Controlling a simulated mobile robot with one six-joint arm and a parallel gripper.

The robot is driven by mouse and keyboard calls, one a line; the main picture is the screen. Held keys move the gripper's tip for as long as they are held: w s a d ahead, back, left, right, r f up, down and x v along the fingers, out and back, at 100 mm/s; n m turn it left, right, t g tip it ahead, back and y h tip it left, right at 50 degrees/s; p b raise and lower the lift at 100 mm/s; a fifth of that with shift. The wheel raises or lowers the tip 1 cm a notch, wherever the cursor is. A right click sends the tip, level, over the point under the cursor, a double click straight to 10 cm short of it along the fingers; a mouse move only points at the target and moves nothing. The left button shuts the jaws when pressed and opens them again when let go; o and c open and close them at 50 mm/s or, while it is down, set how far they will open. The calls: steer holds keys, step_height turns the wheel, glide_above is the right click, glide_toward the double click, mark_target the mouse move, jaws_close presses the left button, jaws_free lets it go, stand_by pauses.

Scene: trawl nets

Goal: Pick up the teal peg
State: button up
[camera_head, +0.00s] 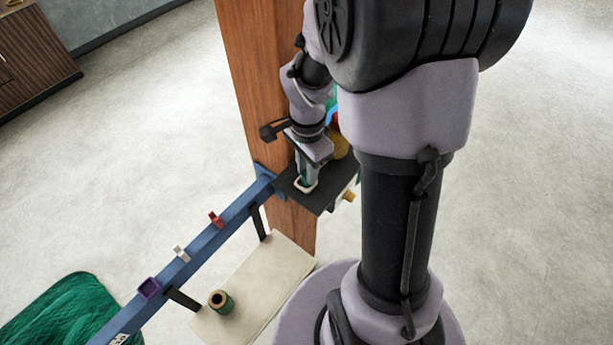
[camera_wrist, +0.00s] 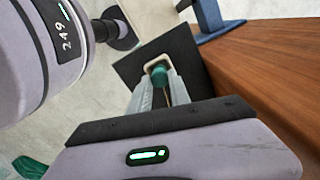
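The teal peg (camera_wrist: 158,76) stands between my two fingertips in the wrist view. A pale square rim (camera_head: 306,186) surrounds its foot on a dark shelf (camera_head: 325,198) fixed to the wooden post. My gripper (camera_wrist: 160,84) reaches down onto the peg, with one grey finger on each side. The fingers are very close to the peg, but whether they press on it cannot be told. In the head view my gripper (camera_head: 307,172) is at the pale rim, and the fingers hide most of the peg.
The wooden post (camera_head: 262,95) rises right beside my gripper. A yellow round thing (camera_head: 341,147) is behind it. A blue rail (camera_head: 205,243) with small clips runs to the lower left. Green netting (camera_head: 62,310) lies lower left.

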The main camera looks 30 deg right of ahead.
jaws_close()
steer(key=shift+w+r, duration=0.1)
steer(key=shift+r, duration=0.35)
steer(key=shift+s+d+r+b, duration=0.1)
steer(key=shift+s+r+b, duration=0.2)
steer(key=shift+r, duration=0.35)
steer(key=shift+s+r+b, duration=0.25)
steer(key=shift+r, duration=0.35)
steer(key=s+d+r+b, duration=0.1)
steer(key=s+b, duration=0.1)
steer(key=s, duration=1.3)
steer(key=shift+r, duration=0.3)
steer(key=shift+d, duration=0.1)
